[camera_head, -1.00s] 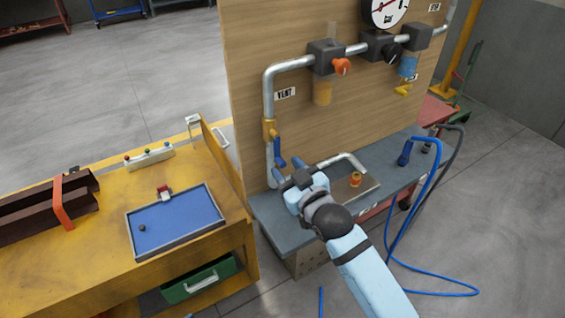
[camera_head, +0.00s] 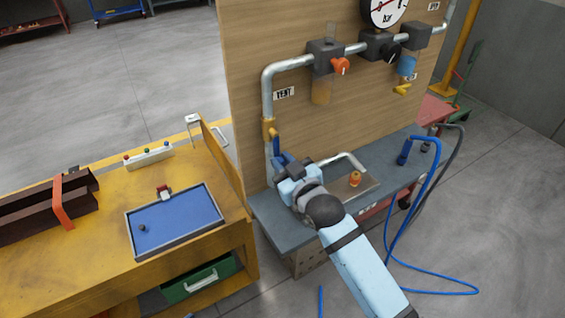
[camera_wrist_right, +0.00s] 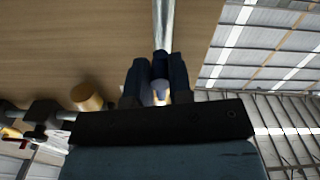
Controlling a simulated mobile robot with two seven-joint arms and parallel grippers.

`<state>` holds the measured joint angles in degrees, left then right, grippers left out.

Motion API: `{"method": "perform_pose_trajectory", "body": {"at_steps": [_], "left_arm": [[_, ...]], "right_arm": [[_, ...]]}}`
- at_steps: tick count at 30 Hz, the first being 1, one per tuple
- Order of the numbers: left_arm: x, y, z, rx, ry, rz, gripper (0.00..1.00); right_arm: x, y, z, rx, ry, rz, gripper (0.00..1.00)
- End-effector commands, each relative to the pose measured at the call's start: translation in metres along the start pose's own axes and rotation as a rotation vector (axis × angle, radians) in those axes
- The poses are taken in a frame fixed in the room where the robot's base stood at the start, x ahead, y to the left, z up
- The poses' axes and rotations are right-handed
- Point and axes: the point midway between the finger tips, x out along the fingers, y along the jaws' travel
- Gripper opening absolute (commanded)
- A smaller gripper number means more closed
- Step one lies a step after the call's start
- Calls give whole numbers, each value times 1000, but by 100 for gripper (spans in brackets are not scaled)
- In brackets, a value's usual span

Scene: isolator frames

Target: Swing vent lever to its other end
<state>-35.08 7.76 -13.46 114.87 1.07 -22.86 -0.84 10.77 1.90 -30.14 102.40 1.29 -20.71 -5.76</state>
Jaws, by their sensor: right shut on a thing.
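The vent lever (camera_head: 276,143) is a blue handle on a brass-coloured valve (camera_head: 268,128) in the vertical pipe, below the VENT label (camera_head: 284,93). It hangs down from the valve, tilted slightly right. My right gripper (camera_head: 281,160) is at the lever's lower part and shut on it. In the right wrist view the blue lever (camera_wrist_right: 159,67) sits between the two dark fingers of the right gripper (camera_wrist_right: 157,82), in front of the pipe. The fingers and hand hide the lever's lower end in the head view. My left gripper is not in view.
A wooden panel (camera_head: 245,80) stands close behind the pipe. It carries an orange knob (camera_head: 340,66), a black knob (camera_head: 392,53) and a gauge (camera_head: 386,8). A grey bench (camera_head: 285,232) lies below. A yellow table (camera_head: 90,255) with a blue tray (camera_head: 175,222) is at left.

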Motion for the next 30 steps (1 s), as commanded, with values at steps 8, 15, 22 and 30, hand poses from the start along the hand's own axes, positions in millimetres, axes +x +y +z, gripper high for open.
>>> {"method": "perform_pose_trajectory", "body": {"at_steps": [8,15,22,30], "left_arm": [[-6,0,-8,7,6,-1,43],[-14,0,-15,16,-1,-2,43],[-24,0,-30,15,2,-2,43],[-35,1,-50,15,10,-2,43]], "right_arm": [[0,5,-1,-98,-3,-4,0],[0,17,-2,-288,-2,-6,0],[0,30,-4,-508,-2,-7,0],[0,45,-9,-764,-3,-8,0]]}}
